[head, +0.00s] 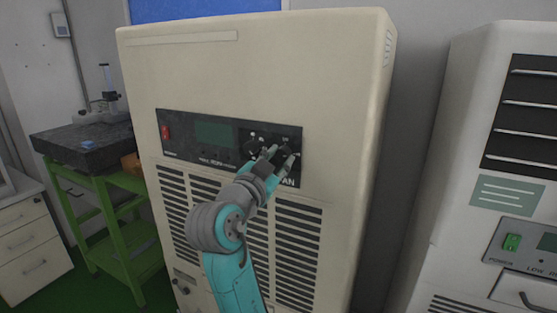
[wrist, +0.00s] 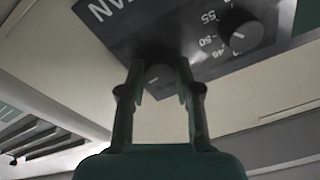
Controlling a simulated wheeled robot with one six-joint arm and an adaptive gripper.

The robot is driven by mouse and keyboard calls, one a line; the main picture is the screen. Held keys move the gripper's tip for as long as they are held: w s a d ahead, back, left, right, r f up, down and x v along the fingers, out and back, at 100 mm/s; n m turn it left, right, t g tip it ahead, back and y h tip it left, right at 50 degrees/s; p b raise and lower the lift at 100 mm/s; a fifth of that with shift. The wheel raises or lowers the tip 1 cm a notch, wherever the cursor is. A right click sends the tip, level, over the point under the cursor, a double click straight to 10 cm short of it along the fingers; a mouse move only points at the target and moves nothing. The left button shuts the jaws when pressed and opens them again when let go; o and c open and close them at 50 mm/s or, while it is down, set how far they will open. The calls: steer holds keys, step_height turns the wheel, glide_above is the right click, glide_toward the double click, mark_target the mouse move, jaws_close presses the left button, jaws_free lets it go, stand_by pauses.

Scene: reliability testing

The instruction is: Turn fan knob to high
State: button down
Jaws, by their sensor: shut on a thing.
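The fan knob (wrist: 157,74) is a dark round knob on the black control panel, near the white FAN lettering. In the wrist view it sits between the two fingers of my gripper (wrist: 160,90), one finger on each side. My gripper (head: 281,159) is shut on it, reaching up to the right end of the panel (head: 178,133) in the head view. The fingers and shadow hide most of the knob and its marks, so its setting cannot be read.
A second dial (wrist: 240,36) with numbers around it is close beside my fingers. The panel also has a red switch (head: 166,132) and a dark green display (head: 214,132). Vent slots lie below. Another cabinet (head: 455,150) stands right, a green-framed bench (head: 118,225) left.

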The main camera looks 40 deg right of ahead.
steer(key=shift+f+m, duration=0.1)
steer(key=shift+m, duration=0.7)
steer(key=c, duration=0.8)
jaws_free()
steer(key=shift+a, duration=0.15)
steer(key=v, duration=1.1)
steer(key=shift+a, duration=0.4)
